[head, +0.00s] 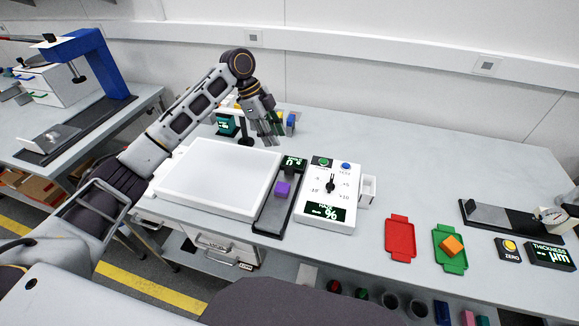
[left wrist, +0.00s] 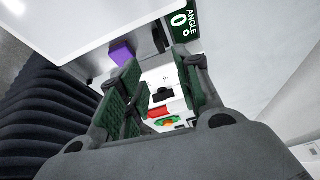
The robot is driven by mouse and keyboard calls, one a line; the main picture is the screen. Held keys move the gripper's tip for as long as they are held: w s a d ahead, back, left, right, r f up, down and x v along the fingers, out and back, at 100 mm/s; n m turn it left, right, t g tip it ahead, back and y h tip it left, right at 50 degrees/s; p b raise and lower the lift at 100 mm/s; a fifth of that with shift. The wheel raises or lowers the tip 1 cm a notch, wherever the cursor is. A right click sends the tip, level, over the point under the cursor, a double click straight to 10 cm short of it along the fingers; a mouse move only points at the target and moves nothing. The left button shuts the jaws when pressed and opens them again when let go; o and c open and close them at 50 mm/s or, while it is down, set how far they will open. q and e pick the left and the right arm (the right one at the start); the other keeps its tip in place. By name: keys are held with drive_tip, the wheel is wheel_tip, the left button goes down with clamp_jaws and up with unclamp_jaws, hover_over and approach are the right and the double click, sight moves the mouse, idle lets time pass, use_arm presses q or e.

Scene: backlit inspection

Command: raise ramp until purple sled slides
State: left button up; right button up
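A purple sled (head: 283,189) rests on a dark ramp (head: 271,215) between the white light panel and the control box. The ramp looks flat, and the angle display (head: 293,163) at its far end shows 0. In the left wrist view the sled (left wrist: 122,52) and the angle display (left wrist: 181,18) lie beyond the fingers. My left gripper (head: 272,139) hangs above the bench behind the ramp's far end, fingers pointing down. In the left wrist view its green-padded fingers (left wrist: 157,75) stand apart with nothing gripped between them. My right gripper is out of view.
A large white panel (head: 218,176) lies left of the ramp. A white control box (head: 331,194) with a dial stands right of it. A red tray (head: 400,238) and a green tray (head: 442,262) with an orange block (head: 452,245) lie farther right. Small coloured items stand behind my left gripper.

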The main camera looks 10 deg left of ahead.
use_arm(q)
drive_tip(key=shift+f+n, duration=0.1)
drive_tip(key=shift+n, duration=0.4)
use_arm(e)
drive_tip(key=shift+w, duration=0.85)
use_arm(q)
approach(290, 166)
wheel_tip(290, 166, down, 2)
drive_tip(key=x, duration=0.8)
drive_tip(key=shift+d+p, duration=0.25)
drive_tip(key=shift+p, duration=0.05)
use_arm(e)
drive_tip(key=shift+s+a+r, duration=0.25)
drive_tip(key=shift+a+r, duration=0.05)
use_arm(q)
drive_tip(key=shift+c, duration=0.3)
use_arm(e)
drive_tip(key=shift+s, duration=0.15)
use_arm(q)
clamp_jaws()
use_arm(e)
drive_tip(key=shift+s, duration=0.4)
